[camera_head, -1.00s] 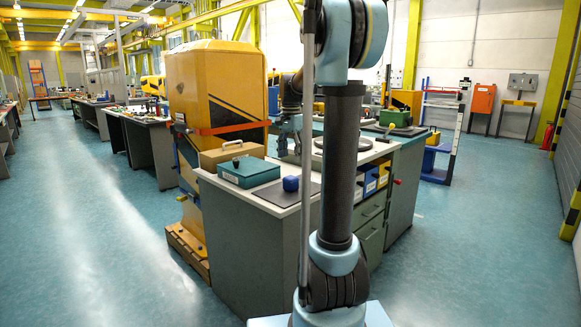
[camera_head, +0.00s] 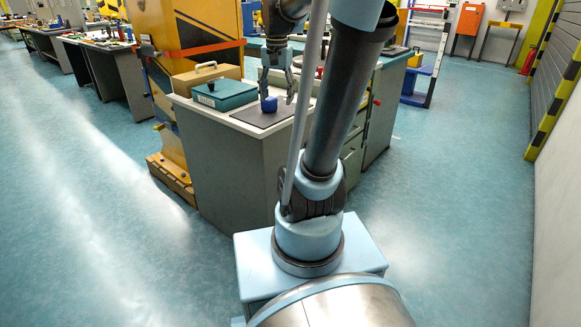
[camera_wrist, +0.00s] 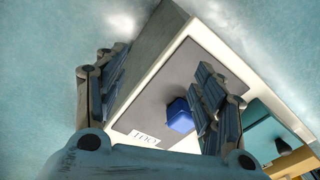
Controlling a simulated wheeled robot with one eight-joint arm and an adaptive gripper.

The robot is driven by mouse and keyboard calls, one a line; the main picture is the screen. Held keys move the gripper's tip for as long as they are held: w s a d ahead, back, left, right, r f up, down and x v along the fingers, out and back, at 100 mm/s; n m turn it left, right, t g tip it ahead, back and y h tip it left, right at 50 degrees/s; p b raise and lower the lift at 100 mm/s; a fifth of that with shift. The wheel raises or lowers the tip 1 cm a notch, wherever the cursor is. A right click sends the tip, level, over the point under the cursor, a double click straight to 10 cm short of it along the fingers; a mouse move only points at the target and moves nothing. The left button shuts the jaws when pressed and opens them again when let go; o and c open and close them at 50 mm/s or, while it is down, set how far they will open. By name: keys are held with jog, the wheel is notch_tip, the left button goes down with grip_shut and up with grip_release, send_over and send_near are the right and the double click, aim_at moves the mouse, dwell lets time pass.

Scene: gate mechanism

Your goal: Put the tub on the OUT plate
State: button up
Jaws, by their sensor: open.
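A small blue block-like object (camera_head: 269,104) sits on a dark grey mat (camera_head: 255,118) at the near corner of the workbench; I cannot tell whether it is the tub. It also shows in the wrist view (camera_wrist: 179,116), close beside the right finger. A white label (camera_wrist: 146,138) lies at the mat's edge; its lettering is hard to read. My gripper (camera_head: 277,98) is open and empty, pointing down above the mat near the blue object. In the wrist view its fingers (camera_wrist: 162,65) are spread wide over the mat. I cannot make out an OUT plate for certain.
A teal box (camera_head: 224,94) with a dark knob stands beside the mat, with a tan case (camera_head: 206,75) behind it. A yellow cabinet (camera_head: 150,35) with a red bar rises at the bench's left. Floor in front is clear.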

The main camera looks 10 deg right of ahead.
jog(key=s+f+n+t, duration=0.1)
jog(key=s+f+n, duration=0.5)
jog(key=s+f, duration=1)
jog(key=shift+s+f, duration=0.4)
jog(key=shift+s, duration=0.85)
